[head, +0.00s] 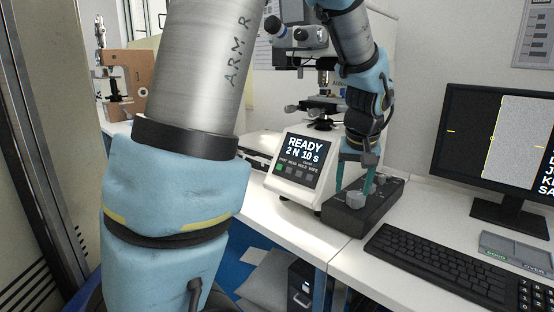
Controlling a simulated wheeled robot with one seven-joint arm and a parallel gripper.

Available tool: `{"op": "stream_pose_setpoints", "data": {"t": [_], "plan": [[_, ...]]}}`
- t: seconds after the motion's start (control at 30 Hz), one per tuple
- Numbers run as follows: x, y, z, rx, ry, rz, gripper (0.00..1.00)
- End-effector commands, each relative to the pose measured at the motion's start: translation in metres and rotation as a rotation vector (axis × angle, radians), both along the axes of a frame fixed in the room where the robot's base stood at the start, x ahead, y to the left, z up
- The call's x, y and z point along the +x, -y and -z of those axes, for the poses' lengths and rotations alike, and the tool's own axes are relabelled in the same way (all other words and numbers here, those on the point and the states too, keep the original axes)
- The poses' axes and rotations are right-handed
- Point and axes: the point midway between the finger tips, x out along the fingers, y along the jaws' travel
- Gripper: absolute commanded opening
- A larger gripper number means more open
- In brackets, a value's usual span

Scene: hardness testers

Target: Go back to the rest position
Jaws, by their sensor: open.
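My gripper (354,184) hangs at the end of my blue and silver arm, right of the picture's middle. Its teal fingers point down and are apart. They are low over a dark control box (349,222) on the white bench. A small greenish knob (355,202) on the box shows just below and between the fingertips; whether the fingers touch it I cannot tell. No held thing shows between the fingers. My upper arm fills the left middle of the view and hides part of the bench.
A hardness tester display (304,156) reading "READY 2 N 10 s" stands just left of the gripper. A microscope (318,95) stands behind. A monitor (462,150) and keyboard (440,262) are at right. A brown instrument (127,75) stands far left.

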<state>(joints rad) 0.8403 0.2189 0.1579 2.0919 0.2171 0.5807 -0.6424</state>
Motion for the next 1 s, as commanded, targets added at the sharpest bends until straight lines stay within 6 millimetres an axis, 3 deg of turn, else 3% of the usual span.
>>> {"op": "stream_pose_setpoints", "data": {"t": [0.23, 0.4, 0.5, 0.7, 1.0], "plan": [[-0.008, -0.104, 0.015, 0.012, -0.071, -0.053, 0.66], [-0.037, -0.181, 0.029, 0.012, -0.124, -0.085, 0.66], [-0.056, -0.212, 0.036, 0.009, -0.144, -0.101, 0.66], [-0.081, -0.242, 0.043, 0.005, -0.164, -0.114, 0.66], [-0.085, -0.245, 0.044, 0.005, -0.166, -0.113, 0.66]]}}
